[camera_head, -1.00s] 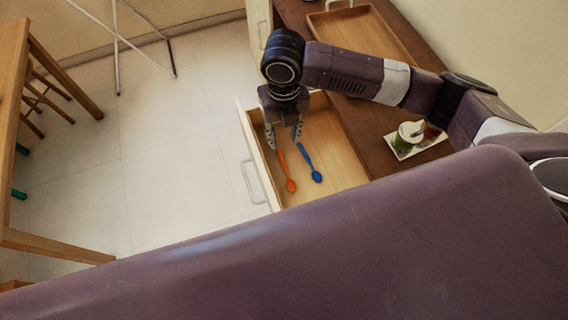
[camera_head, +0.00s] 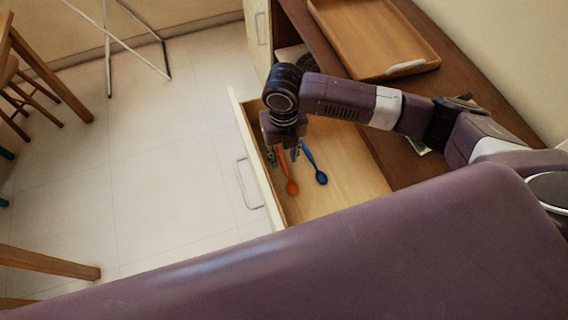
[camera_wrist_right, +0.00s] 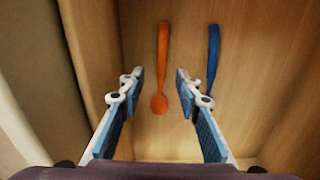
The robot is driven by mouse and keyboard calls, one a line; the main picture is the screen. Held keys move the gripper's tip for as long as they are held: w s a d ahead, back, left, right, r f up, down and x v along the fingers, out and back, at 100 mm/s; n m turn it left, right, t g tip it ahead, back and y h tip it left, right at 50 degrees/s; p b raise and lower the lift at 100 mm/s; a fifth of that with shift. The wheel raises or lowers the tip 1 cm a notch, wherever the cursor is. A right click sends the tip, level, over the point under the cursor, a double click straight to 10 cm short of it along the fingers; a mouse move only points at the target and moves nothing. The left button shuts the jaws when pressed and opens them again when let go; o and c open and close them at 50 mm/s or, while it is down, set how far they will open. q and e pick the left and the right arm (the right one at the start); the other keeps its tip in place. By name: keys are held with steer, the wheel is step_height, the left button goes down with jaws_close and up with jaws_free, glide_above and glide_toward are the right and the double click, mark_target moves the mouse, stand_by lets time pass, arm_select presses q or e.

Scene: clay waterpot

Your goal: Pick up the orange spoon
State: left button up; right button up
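The orange spoon (camera_head: 291,187) lies in the open drawer (camera_head: 345,185), its bowl toward the front of the head view. A blue spoon (camera_head: 320,177) lies beside it on the right. My right gripper (camera_head: 284,155) points down over the handle end of the orange spoon and hides part of it. In the right wrist view, the gripper (camera_wrist_right: 159,76) is open, with the orange spoon (camera_wrist_right: 160,88) showing between its fingers. The blue spoon (camera_wrist_right: 213,55) is outside, partly behind the right finger. No contact with either spoon is visible. My left gripper is out of view.
The drawer's front wall (camera_head: 258,165), with a handle (camera_head: 247,184), stands left of the gripper. A wooden tray (camera_head: 372,40) sits on the brown counter (camera_head: 300,22). My right arm mostly hides a small item on the counter.

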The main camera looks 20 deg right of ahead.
mark_target(284, 164)
step_height(284, 164, down, 3)
steer(key=shift+w+d+f, duration=0.1)
steer(key=shift+f, duration=0.1)
steer(key=shift+c, duration=0.2)
jaws_close()
